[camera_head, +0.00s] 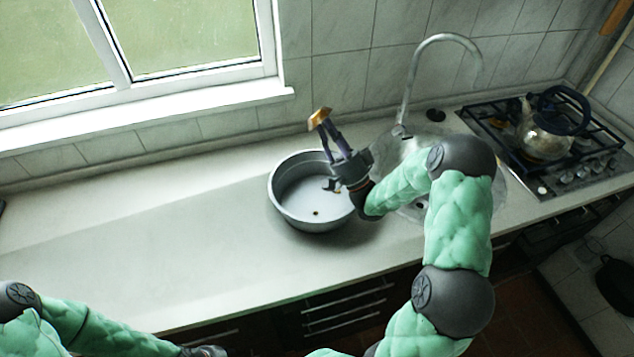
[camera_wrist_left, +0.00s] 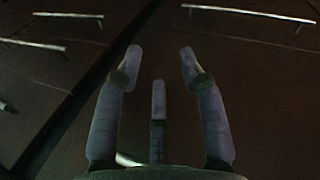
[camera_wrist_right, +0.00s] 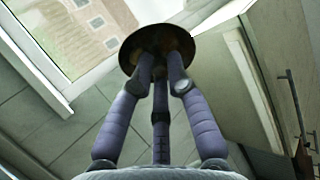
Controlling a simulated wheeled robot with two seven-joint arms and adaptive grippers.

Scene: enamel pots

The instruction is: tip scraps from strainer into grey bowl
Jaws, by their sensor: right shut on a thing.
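The grey bowl (camera_head: 280,205) is a wide round metal basin on the counter, left of the sink. A few small dark bits (camera_head: 316,212) lie on its floor. My right gripper (camera_head: 324,126) points up over the bowl's far right side and is shut on a small copper-brown round thing, seemingly the strainer (camera_head: 319,114). In the right wrist view the strainer (camera_wrist_right: 186,42) is a dark disc, with the fingertips at its underside; its inside is hidden. My left gripper (camera_wrist_left: 160,65) is open and empty in front of the cabinet fronts, low at the head view's bottom edge.
A sink with a tall curved tap (camera_head: 408,90) is right of the bowl. A glass kettle (camera_head: 545,135) stands on the gas hob (camera_head: 490,122) farther right. The counter (camera_head: 130,250) left of the bowl is clear. A window sill runs behind it.

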